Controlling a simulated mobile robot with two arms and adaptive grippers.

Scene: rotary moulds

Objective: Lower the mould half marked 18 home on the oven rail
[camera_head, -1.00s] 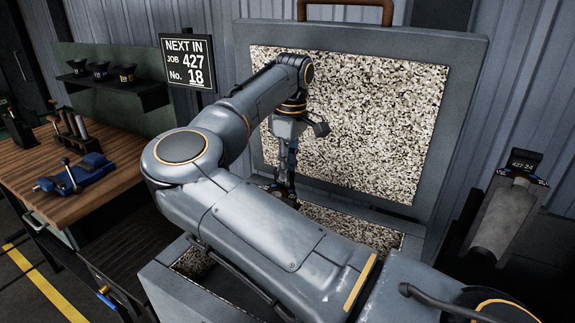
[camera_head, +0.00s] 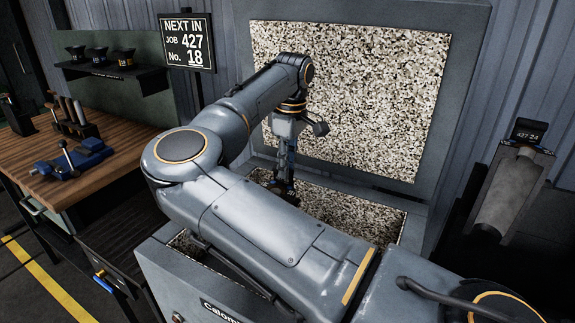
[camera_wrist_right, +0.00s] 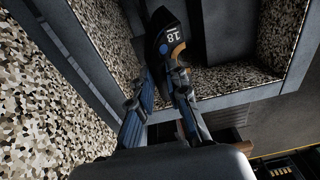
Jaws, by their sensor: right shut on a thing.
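The mould half marked 18 (camera_wrist_right: 168,30) is a dark block with a white 18, upside down in the right wrist view, and an orange-brown patch. My right gripper (camera_wrist_right: 163,70) is shut on it. In the head view the right gripper (camera_head: 286,172) points down inside the open oven (camera_head: 455,130), with the dark mould half (camera_head: 280,187) small at its tips. The mould half is over the speckled oven bottom; whether it touches anything below is unclear. I cannot make out the rail, and my forearm covers much of the oven. My left gripper is out of view.
The raised oven lid stands behind the gripper, its speckled lining (camera_head: 370,90) close. A sign (camera_head: 187,42) reads job 427, No. 18. A wooden bench (camera_head: 95,165) with a blue vise (camera_head: 72,160) is left; a grey cylinder on a stand (camera_head: 497,190) is right.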

